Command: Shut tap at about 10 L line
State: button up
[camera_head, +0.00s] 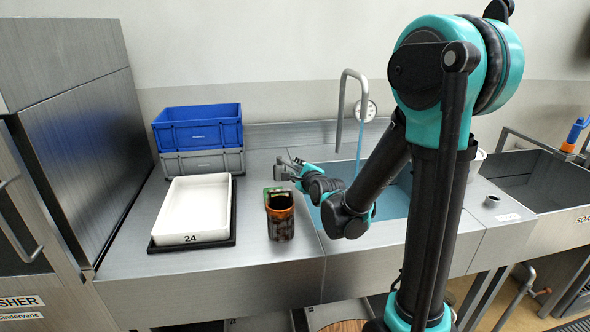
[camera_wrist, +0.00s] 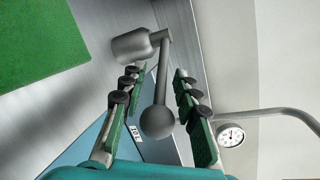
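The tap's grey lever shows in the wrist view, with a ball knob (camera_wrist: 157,122) at its near end and a round valve body (camera_wrist: 132,46) at its far end. My gripper (camera_wrist: 157,80) is open, with one finger on each side of the lever and visible gaps between. In the head view my gripper (camera_head: 290,170) is at the sink's back left. The curved spout (camera_head: 342,105) pours a thin blue stream (camera_head: 359,150) into the sink. Blue water (camera_head: 393,205) stands in the sink, partly hidden by my arm. A small white label (camera_wrist: 135,132) is too small to read surely.
A brown jar (camera_head: 280,218) stands on the counter left of the sink, close to my gripper. A white tray (camera_head: 195,208) on a black base and stacked crates (camera_head: 198,127) are further left. A round gauge (camera_head: 366,111) is on the wall behind the spout.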

jog(key=shift+r, duration=5)
